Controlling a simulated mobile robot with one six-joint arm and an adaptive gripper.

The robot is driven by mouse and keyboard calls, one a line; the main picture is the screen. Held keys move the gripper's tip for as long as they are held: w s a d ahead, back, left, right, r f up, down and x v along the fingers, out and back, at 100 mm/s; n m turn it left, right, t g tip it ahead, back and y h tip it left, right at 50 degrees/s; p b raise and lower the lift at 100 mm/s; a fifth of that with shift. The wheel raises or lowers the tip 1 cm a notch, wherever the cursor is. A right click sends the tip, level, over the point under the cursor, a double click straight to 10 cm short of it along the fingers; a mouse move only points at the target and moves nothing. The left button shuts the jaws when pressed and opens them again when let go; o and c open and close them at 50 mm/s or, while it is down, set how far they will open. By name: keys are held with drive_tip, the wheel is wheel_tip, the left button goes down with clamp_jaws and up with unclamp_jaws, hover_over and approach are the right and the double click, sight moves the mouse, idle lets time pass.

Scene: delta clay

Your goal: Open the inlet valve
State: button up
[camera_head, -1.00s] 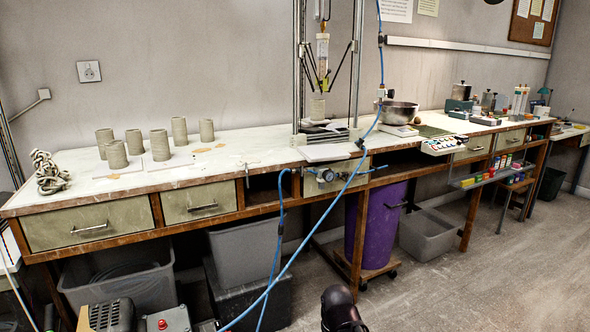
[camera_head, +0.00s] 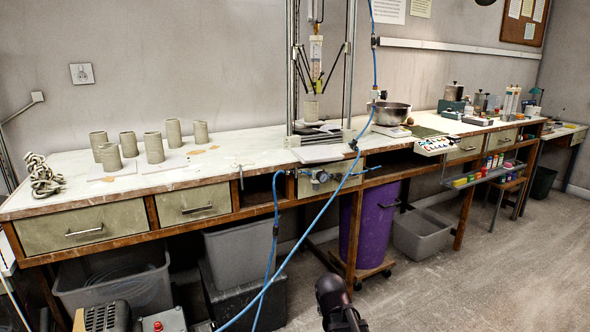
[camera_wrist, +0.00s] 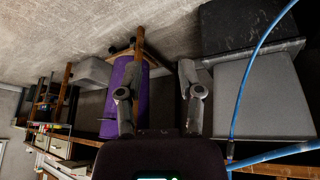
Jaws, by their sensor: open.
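A small metal valve fitting (camera_head: 321,177) with a round gauge-like part sits on a pale panel at the front edge of the bench, below the metal frame. Blue hoses join it at the left and right. Its handle is too small to tell its position. My gripper (camera_wrist: 158,88) is open and empty in the wrist view, with its two fingers spread apart. That view appears upside down, with the floor at the top. The valve is not clearly visible there. In the head view, a dark part of my arm shows at the bottom centre, below and apart from the valve.
A blue hose (camera_head: 290,255) hangs in a loop from the bench front to the floor. A purple bin (camera_head: 369,228) and grey tubs (camera_head: 240,250) stand under the bench. Several clay cylinders stand on the bench top (camera_head: 235,150). Floor at the right is clear.

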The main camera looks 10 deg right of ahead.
drive_tip(key=w+d+r+m+t+h, duration=0.1)
drive_tip(key=w+d+r+t, duration=0.3)
drive_tip(key=w, duration=0.5)
drive_tip(key=n+t+y+p, duration=0.35)
drive_tip(key=t+y, duration=0.45)
drive_tip(key=t, duration=0.5)
approach(296, 169)
drive_tip(key=v, duration=0.4)
drive_tip(key=shift+w+d+r+n+b, duration=0.15)
drive_tip(key=shift+n+b, duration=0.1)
drive_tip(key=shift+b, duration=0.15)
drive_tip(key=shift+w, duration=0.1)
drive_tip(key=p+x, duration=0.5)
drive_tip(key=x, duration=0.8)
drive_tip(key=shift+w, duration=0.3)
clamp_jaws()
